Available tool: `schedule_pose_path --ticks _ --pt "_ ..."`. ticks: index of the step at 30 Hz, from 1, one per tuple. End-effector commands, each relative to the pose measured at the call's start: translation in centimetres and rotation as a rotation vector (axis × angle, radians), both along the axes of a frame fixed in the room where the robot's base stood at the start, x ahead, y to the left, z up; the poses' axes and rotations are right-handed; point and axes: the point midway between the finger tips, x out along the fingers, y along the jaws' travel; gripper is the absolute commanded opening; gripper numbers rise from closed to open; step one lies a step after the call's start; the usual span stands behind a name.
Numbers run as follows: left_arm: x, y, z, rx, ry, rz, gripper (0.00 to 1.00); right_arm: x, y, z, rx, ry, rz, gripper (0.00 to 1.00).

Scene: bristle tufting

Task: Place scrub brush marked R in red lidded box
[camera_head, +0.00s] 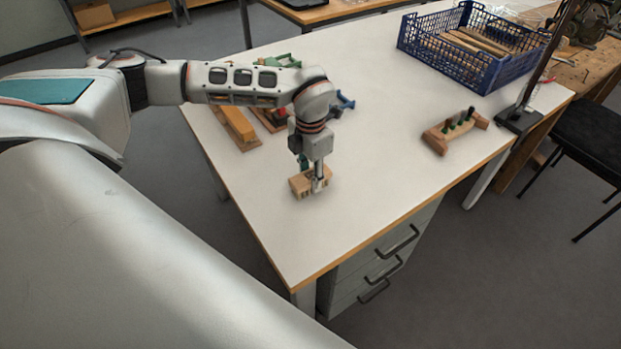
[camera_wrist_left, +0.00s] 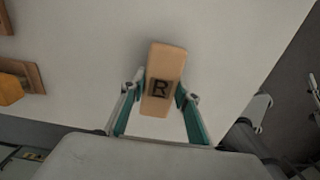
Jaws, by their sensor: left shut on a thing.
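The scrub brush marked R (camera_head: 300,186) is a pale wooden block at the near part of the white table. In the left wrist view its face with a dark letter R (camera_wrist_left: 159,88) points at the camera. My left gripper (camera_head: 317,186) points down and is shut on the brush, with one finger on each side in the wrist view. I cannot tell whether the brush touches the table. A bit of red (camera_head: 282,113) shows behind my left arm on a wooden base; the arm hides most of it, so I cannot tell if it is the red lidded box.
A yellow-orange piece (camera_head: 238,124) on a wooden base lies left of the arm; green (camera_head: 283,60) and blue (camera_head: 345,102) pieces stand behind it. A blue crate (camera_head: 420,40) and wooden rack (camera_head: 436,140) are to the right. The table's near middle is clear.

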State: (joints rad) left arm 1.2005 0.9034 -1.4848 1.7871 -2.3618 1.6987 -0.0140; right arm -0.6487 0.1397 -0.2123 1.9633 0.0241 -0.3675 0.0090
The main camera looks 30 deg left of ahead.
Motion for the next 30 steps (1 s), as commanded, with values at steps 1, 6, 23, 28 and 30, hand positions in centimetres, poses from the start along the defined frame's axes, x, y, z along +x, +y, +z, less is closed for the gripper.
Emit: schedule_pose_path --ticks 1,6,23,28,30 --pt "0.0 0.0 0.1 0.000 -0.001 0.000 0.03 0.0 0.0 0.0 0.000 0.000 0.000 0.40" --pt "0.1 0.0 1.2 0.000 -0.002 0.001 0.03 0.0 0.0 0.0 0.000 0.000 0.000 0.40" --pt "0.1 0.0 14.2 0.000 -0.006 0.000 0.03 0.0 0.0 0.2 0.000 0.001 0.000 0.40" --pt "0.1 0.0 17.5 0.000 -0.003 0.000 0.03 0.0 0.0 0.3 -0.001 0.001 0.000 0.40" --pt "0.1 0.0 18.5 0.000 -0.003 0.000 0.03 0.0 0.0 0.4 -0.001 0.001 0.000 0.40"
